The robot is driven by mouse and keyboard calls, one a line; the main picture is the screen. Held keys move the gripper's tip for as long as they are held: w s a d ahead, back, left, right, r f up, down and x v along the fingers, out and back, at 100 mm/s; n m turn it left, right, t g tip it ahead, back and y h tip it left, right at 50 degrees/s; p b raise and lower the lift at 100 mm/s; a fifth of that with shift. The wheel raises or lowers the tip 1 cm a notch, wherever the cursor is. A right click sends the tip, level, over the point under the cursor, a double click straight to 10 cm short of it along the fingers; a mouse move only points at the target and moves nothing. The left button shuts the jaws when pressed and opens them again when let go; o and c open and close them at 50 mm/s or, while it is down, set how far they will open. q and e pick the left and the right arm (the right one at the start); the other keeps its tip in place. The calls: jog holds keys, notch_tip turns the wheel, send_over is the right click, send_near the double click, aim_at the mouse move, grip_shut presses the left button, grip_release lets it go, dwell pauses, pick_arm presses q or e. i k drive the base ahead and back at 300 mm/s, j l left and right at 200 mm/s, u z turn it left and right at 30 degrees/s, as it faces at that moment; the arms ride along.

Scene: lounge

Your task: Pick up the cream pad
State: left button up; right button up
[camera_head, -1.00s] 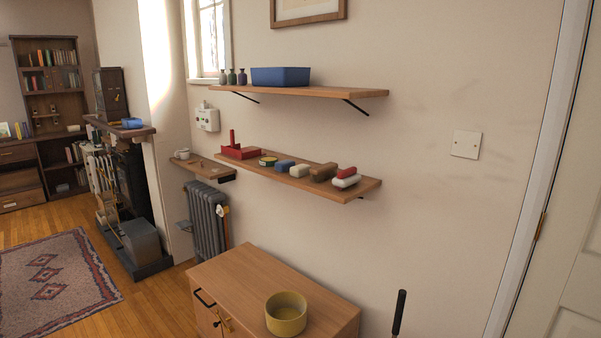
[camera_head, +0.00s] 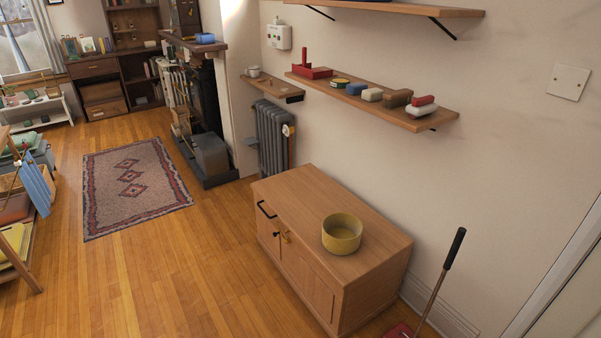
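A small cream block (camera_head: 372,95) lies on the lower wall shelf (camera_head: 447,116), between a blue block (camera_head: 356,89) and a brown block (camera_head: 397,98). A whitish rounded pad (camera_head: 421,111) lies near the shelf's right end, with a red piece (camera_head: 423,100) on top of it. Both pale things are small here, and I cannot tell for sure which one is the cream pad. Neither of my grippers is in view.
A wooden cabinet (camera_head: 300,196) with a yellow bowl (camera_head: 341,234) on top stands below the shelf. A long-handled tool (camera_head: 440,285) stands right of it. A radiator (camera_head: 272,140) is on the left. The wood floor (camera_head: 180,275) before the cabinet is clear.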

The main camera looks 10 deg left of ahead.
aim_at(372, 95)
jog(key=i+j, duration=0.4)
jog(key=i, duration=0.15)
jog(key=i+j, duration=0.45)
jog(key=i+u, duration=0.05)
